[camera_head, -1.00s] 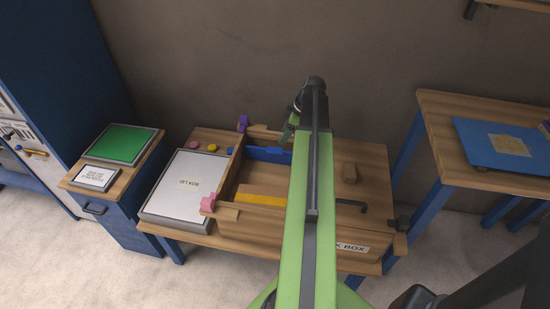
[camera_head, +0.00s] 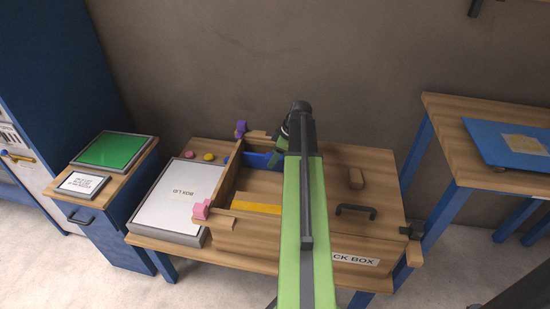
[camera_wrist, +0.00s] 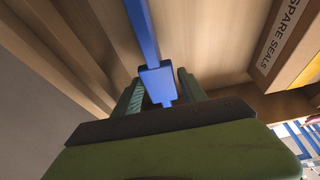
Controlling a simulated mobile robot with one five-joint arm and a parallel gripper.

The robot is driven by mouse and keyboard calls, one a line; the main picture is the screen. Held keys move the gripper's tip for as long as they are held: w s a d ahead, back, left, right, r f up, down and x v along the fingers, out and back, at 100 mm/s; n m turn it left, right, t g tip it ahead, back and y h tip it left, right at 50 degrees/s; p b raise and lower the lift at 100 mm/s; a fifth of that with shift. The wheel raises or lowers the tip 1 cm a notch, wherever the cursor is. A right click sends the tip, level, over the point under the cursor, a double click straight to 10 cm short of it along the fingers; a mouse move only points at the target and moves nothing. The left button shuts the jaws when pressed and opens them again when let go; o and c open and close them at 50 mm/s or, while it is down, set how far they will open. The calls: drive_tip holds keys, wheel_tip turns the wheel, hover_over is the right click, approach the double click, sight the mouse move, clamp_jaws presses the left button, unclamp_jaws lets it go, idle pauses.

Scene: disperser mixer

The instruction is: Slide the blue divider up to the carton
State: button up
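The blue divider (camera_head: 259,160) stands across the back part of the open wooden box (camera_head: 226,185). In the wrist view its tab (camera_wrist: 159,85) sits between my green fingers, with a long blue bar running upward from it. My gripper (camera_head: 271,157) is down at the divider; in the wrist view its fingers (camera_wrist: 161,92) lie close against both sides of the tab and look shut on it. A carton edge lettered SPARE SEALS (camera_wrist: 283,32) is at the upper right of the wrist view, apart from my fingers. My arm hides the box's right part in the head view.
A yellow piece (camera_head: 256,208) lies in the box.

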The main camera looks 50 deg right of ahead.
clamp_jaws()
idle(1.2)
